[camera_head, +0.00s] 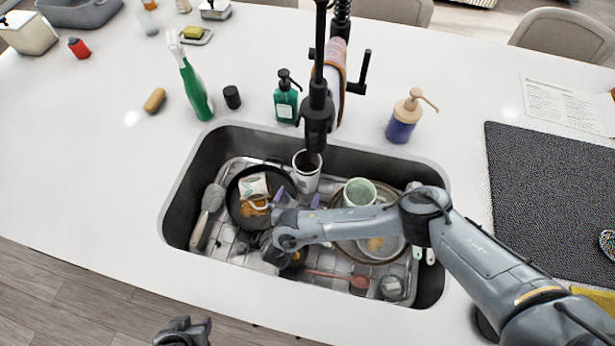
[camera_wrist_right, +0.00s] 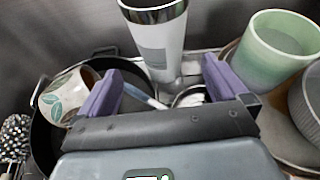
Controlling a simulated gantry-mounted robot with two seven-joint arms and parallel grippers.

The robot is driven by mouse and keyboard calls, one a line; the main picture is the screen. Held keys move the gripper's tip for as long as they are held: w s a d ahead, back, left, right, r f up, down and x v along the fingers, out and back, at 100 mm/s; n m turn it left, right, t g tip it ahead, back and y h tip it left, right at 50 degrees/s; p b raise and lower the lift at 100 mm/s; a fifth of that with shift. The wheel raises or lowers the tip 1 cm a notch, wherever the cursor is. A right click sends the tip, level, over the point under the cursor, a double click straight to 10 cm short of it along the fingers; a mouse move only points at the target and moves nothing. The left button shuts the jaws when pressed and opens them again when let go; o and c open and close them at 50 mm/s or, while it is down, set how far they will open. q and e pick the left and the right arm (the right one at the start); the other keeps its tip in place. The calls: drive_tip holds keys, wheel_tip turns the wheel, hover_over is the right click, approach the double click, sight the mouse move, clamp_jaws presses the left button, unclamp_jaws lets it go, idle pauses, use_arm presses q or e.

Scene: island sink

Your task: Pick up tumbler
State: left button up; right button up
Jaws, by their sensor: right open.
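The tumbler (camera_head: 307,168) is a tall white cup with a silver rim, standing near the back wall of the sink, below the black faucet head. In the right wrist view the tumbler (camera_wrist_right: 157,38) stands just ahead of my fingers, slightly tilted in the picture. My right gripper (camera_head: 298,198) is open over the sink, its purple fingers pointing toward the tumbler. In the right wrist view my right gripper (camera_wrist_right: 163,76) has its fingers apart, with the tumbler's lower part between and beyond them; contact is not visible. Part of my left gripper (camera_head: 183,332) shows at the bottom edge; its fingers are unclear.
A black pan (camera_head: 240,208) holding a patterned mug (camera_head: 253,186) lies left of the tumbler. A green cup (camera_head: 358,192) stands to its right. The faucet (camera_head: 318,110) hangs close above. The sink's rim (camera_head: 172,195) surrounds everything; the left counter is mostly free.

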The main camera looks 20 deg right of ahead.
sight(304, 182)
drive_tip(key=b+x, duration=0.1)
drive_tip(key=x, duration=0.3)
drive_tip(key=shift+w+d, duration=0.2)
drive_tip(key=shift+w, duration=0.05)
drive_tip(key=b+x, duration=0.1)
drive_tip(key=x, duration=0.3)
drive_tip(key=shift+d+f, duration=0.15)
drive_tip(key=shift+f, duration=0.05)
drive_tip(key=shift+w+d+f, duration=0.1)
drive_tip(key=shift+w+d, duration=0.1)
drive_tip(key=shift+w, duration=0.1)
drive_tip(key=c, duration=1.1)
